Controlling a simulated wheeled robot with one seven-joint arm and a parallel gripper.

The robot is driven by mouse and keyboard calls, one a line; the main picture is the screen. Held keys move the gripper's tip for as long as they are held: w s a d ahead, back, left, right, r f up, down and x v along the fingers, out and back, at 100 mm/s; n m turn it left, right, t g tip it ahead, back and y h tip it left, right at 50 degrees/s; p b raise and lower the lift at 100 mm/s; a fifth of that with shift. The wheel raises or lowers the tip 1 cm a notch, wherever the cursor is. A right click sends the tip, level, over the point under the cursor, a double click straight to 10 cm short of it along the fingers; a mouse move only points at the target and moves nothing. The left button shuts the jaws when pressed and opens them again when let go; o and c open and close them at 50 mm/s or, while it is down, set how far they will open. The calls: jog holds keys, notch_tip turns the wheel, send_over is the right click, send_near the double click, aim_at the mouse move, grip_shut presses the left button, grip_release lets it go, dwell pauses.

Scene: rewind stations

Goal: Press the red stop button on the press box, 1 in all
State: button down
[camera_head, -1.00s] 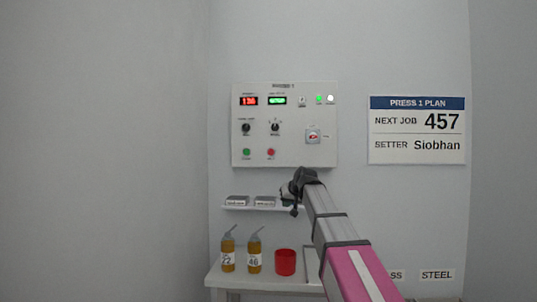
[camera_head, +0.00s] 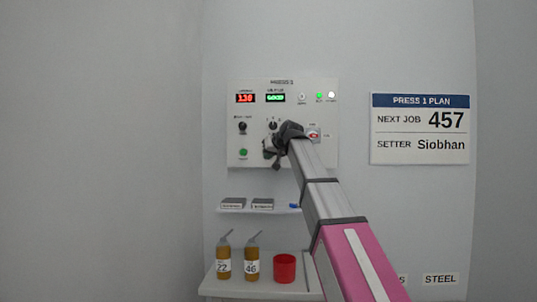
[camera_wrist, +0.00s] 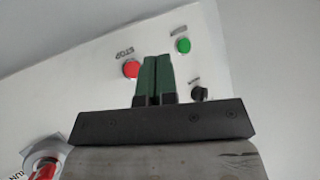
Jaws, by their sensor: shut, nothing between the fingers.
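The press box (camera_head: 258,112) is a white panel on the back wall. In the wrist view the red stop button (camera_wrist: 131,69) sits beside my shut green fingers (camera_wrist: 155,58), just left of their tips. Its label reads STOP, upside down. I cannot tell whether the fingertips touch the panel. In the head view my gripper (camera_head: 269,151) is in front of the lower middle of the box and hides the red button. A green button (camera_head: 243,153) is to its left; it also shows in the wrist view (camera_wrist: 183,45).
A black knob (camera_wrist: 200,93) and a red rotary switch (camera_wrist: 44,170) are also on the panel. Below are a small shelf (camera_head: 285,211) with grey boxes, and a table with two bottles (camera_head: 223,262) and a red cup (camera_head: 284,268). A plan sign (camera_head: 420,128) hangs right.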

jog(key=shift+w, duration=0.1)
jog(key=w, duration=0.8)
jog(key=shift+w+d, duration=0.2)
jog(key=shift+w, duration=0.1)
jog(key=shift+w, duration=0.1)
dwell(1.9)
jog(key=shift+w, duration=0.3)
jog(key=shift+w, duration=0.4)
dwell(0.7)
dwell(0.3)
jog(key=shift+s, duration=0.8)
jog(key=shift+s, duration=0.1)
jog(key=shift+s+a, duration=0.1)
jog(key=shift+s, duration=2.35)
